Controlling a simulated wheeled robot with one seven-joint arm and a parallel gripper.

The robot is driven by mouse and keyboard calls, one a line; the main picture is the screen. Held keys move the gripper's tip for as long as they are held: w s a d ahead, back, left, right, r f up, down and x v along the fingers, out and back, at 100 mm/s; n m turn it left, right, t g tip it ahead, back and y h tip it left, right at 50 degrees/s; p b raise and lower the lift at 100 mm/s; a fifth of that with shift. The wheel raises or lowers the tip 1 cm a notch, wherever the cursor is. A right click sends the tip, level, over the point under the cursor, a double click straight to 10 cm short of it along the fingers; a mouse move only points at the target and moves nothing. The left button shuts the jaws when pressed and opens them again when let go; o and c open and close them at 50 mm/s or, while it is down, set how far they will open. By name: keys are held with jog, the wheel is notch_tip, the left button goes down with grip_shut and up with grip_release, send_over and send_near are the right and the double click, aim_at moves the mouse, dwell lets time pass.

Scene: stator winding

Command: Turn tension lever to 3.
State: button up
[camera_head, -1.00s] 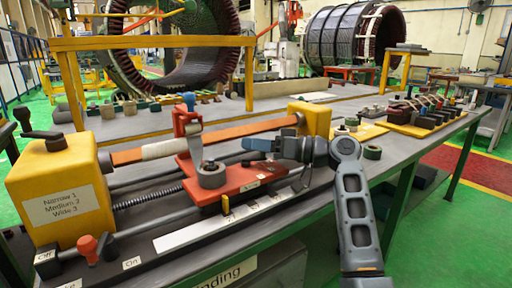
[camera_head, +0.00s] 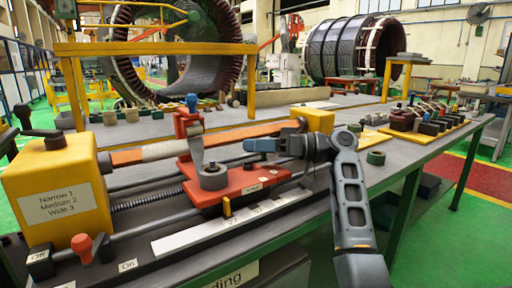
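No lever in view bears a readable tension label. On the red carriage (camera_head: 235,186), a small dark part (camera_head: 252,163) sits just below my gripper, near a small label (camera_head: 252,189) too small to read. A blue-topped upright handle (camera_head: 191,103) stands at the back of the carriage. A black lever (camera_head: 50,138) sits on the yellow box (camera_head: 60,190), which reads Narrow 1, Medium 2, Wide 3. My gripper (camera_head: 252,145) points left above the carriage's right side, with blue fingertips. I cannot tell its opening or any contact.
A red-knobbed lever (camera_head: 84,247) stands at front left between Off and On labels. A white scale strip (camera_head: 215,229) runs along the front. A yellow block (camera_head: 313,119) stands behind my wrist. Several small parts line the bench's back.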

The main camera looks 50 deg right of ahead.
jog(key=v, duration=0.7)
jog(key=shift+s+d, duration=0.25)
jog(key=shift+s, duration=0.1)
dwell(0.4)
